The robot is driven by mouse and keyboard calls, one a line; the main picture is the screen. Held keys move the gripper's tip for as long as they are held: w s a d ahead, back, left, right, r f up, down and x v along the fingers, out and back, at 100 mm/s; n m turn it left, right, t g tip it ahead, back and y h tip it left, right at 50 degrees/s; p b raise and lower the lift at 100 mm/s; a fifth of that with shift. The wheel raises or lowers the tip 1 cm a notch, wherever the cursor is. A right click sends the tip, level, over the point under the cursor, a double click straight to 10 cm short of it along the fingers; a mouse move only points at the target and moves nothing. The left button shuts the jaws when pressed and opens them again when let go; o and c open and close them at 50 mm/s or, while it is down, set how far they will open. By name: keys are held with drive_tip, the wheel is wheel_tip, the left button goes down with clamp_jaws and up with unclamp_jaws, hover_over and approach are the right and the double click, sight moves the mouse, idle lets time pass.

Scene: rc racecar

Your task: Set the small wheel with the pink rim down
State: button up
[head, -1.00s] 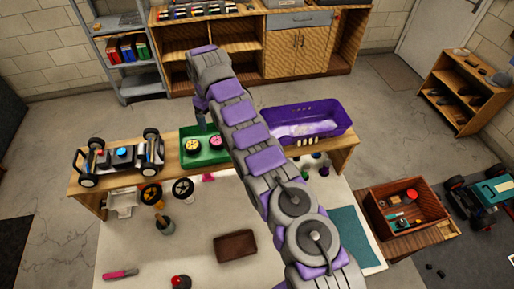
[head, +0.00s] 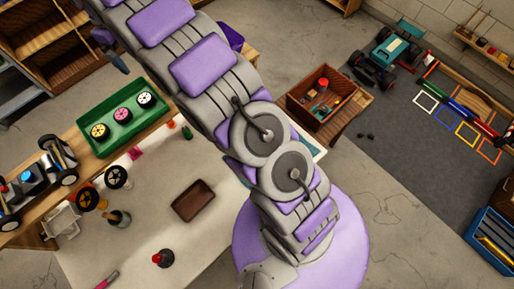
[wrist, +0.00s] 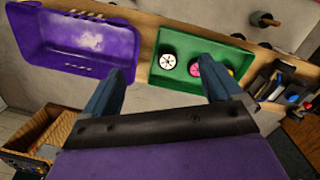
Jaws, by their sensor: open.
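The small wheel with the pink rim (head: 122,114) lies flat in the green tray (head: 127,142), between a yellow-rimmed wheel (head: 100,131) and a white-rimmed wheel (head: 146,100). In the wrist view the pink-rimmed wheel (wrist: 195,68) is partly covered by my right finger, and the white-rimmed wheel (wrist: 168,61) shows between the fingers. My gripper (wrist: 163,72) is open with nothing between its fingers. It is apart from the wheel and back from the tray.
A purple bin (wrist: 75,45) stands beside the tray on the wooden shelf. A car chassis (head: 38,180) is at the left. The white table holds two loose wheels (head: 116,177), a brown tray (head: 194,201) and bottles. A red-brown crate (head: 325,97) stands to the right.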

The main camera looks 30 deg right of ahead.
drive_tip(key=s+d+r+m, duration=0.25)
drive_tip(key=s+d, duration=0.35)
drive_tip(key=s, duration=0.4)
drive_tip(key=s+d+r+m, duration=0.2)
drive_tip(key=s+d+r, duration=0.1)
drive_tip(key=s+d, duration=0.55)
drive_tip(key=s+d+f+m, duration=0.1)
drive_tip(key=s+f, duration=0.1)
drive_tip(key=s, duration=1.1)
drive_tip(key=s+d+f+m+g+y, duration=0.1)
drive_tip(key=s+f+m, duration=0.1)
drive_tip(key=s, duration=1.1)
drive_tip(key=shift+d+f, duration=0.35)
drive_tip(key=shift+f, duration=0.3)
wheel_tip(320, 180, down, 14)
drive_tip(key=b, duration=1.3)
drive_tip(key=shift+r+b, duration=0.15)
drive_tip(key=shift+b, duration=0.2)
